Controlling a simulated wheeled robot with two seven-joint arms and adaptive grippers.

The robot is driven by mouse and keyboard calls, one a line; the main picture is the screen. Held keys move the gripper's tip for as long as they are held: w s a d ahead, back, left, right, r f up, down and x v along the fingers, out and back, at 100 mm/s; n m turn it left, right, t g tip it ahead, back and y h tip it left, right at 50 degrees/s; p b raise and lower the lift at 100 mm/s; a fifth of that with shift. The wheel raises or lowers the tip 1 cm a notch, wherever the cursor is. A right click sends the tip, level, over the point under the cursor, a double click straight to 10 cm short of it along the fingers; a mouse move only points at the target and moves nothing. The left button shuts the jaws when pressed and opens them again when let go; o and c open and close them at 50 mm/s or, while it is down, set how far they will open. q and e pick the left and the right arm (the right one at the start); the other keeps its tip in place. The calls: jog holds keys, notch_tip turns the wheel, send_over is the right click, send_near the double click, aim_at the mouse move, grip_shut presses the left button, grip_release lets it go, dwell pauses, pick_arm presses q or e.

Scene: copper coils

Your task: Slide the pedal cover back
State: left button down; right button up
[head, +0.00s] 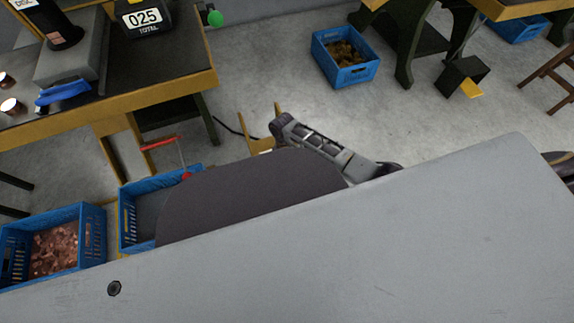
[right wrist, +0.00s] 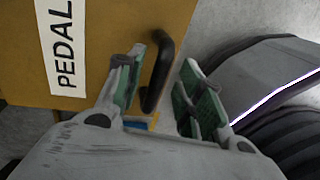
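The pedal cover (right wrist: 110,25) is a yellow panel with a white label (right wrist: 62,50) reading PEDAL, at the upper left of the right wrist view. A black bar handle (right wrist: 158,75) stands on its right side. My right gripper (right wrist: 165,85) is open, with its green-padded fingers on either side of the handle and gaps visible at both. In the head view part of my right arm shows, but its fingertips are hidden. My left gripper is in neither view.
A workbench (head: 160,85) with a counter box (head: 143,20) reading 025 stands at the upper left. Blue crates (head: 95,235) sit below it, one holding copper pieces (head: 55,248). Another blue crate (head: 345,72) is on open floor (head: 270,60). A dark box with a yellow flap (head: 462,78) stands right.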

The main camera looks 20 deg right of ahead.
grip_shut()
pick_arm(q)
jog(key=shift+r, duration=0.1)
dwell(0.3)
